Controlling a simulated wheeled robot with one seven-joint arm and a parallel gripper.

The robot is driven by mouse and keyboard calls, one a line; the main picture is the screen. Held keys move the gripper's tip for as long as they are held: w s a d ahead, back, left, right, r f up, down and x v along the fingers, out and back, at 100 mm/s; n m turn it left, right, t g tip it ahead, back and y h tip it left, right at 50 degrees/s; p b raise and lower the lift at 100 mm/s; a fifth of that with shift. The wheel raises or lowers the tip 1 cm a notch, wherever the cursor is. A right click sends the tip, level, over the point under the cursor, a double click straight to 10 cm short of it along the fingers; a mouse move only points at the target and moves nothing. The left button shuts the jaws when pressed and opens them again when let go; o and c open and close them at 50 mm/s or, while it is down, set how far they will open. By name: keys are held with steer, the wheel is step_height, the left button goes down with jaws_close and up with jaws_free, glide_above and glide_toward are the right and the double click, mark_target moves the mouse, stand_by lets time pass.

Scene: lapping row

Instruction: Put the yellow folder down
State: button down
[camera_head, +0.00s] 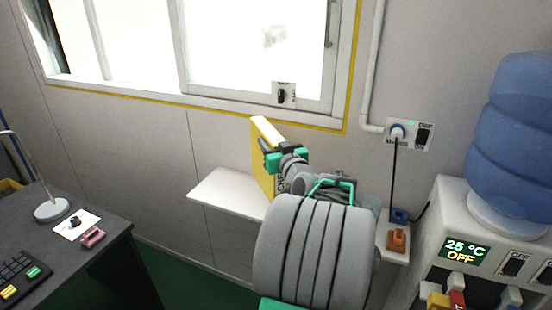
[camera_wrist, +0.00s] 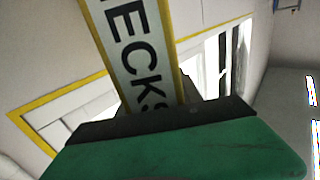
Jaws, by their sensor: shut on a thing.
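The yellow folder (camera_head: 262,175) stands roughly upright over the white wall shelf (camera_head: 221,193) in the head view. My gripper (camera_head: 276,163) is shut on it. Its lower part is hidden behind my arm, so I cannot tell whether it touches the shelf. In the wrist view the folder's spine (camera_wrist: 135,45) shows a white label with dark letters reading "ECKS" and yellow edges. The dark fingers and green body of my gripper (camera_wrist: 165,120) are close against it.
The shelf's left part is bare. An orange-brown block (camera_head: 397,240) sits at its right end, near a plugged-in cable. A water dispenser (camera_head: 455,220) stands at right. A dark desk (camera_head: 110,232) with a lamp and keypad is at left. A window is above.

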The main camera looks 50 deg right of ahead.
step_height(320, 180, down, 7)
steer(key=w+d, duration=0.1)
steer(key=d, duration=0.1)
steer(key=shift+w+d, duration=0.25)
steer(key=shift+d, duration=0.1)
steer(key=c, duration=1.3)
jaws_free()
steer(key=o, duration=0.5)
steer(key=shift+r, duration=0.1)
